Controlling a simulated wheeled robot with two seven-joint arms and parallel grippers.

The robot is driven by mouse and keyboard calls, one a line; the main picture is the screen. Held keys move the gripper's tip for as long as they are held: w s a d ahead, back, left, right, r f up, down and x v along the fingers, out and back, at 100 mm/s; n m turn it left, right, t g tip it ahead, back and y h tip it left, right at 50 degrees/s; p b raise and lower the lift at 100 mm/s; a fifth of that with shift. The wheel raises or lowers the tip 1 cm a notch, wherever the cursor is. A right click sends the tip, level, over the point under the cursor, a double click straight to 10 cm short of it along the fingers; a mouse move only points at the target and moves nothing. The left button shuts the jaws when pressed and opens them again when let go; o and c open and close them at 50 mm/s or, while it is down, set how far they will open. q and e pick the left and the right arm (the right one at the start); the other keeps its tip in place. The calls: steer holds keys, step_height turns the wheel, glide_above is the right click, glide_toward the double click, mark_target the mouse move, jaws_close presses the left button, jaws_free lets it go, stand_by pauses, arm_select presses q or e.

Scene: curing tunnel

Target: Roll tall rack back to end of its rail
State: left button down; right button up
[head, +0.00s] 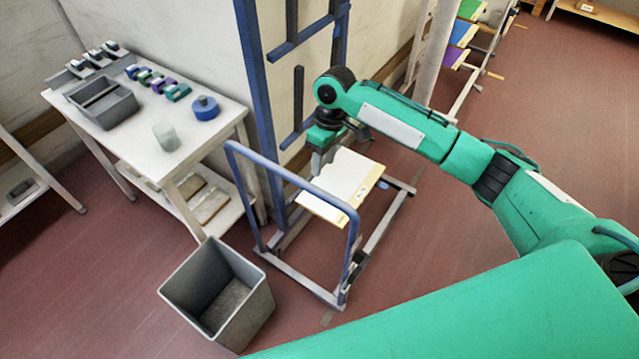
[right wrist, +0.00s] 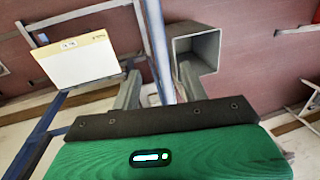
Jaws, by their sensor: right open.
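The tall rack is a blue frame with tall uprights (head: 256,95) on a low wheeled base, in the middle of the head view. A blue push bar (head: 292,180) stands on its near side. A cream-edged white board (head: 345,183) lies low on the rack; it also shows in the right wrist view (right wrist: 78,60). My right gripper (head: 319,163) points down near the push bar, open and empty. In the right wrist view, the bar (right wrist: 157,45) runs between the open fingers; I cannot tell whether it lies at their depth. My left gripper is out of view.
A grey open bin (head: 218,292) stands on the floor beside the rack's near left side. A white table (head: 150,150) with a grey tray, tape rolls and a cup is at left. Racks with coloured boards (head: 462,32) stand behind. Red floor at right is clear.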

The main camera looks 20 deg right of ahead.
mark_target(319, 190)
steer(key=f, duration=0.3)
steer(key=a+f+p, duration=0.1)
steer(key=f, duration=0.2)
steer(key=s+f+p, duration=0.1)
steer(key=f, duration=0.2)
steer(key=shift+a, duration=0.25)
jaws_close()
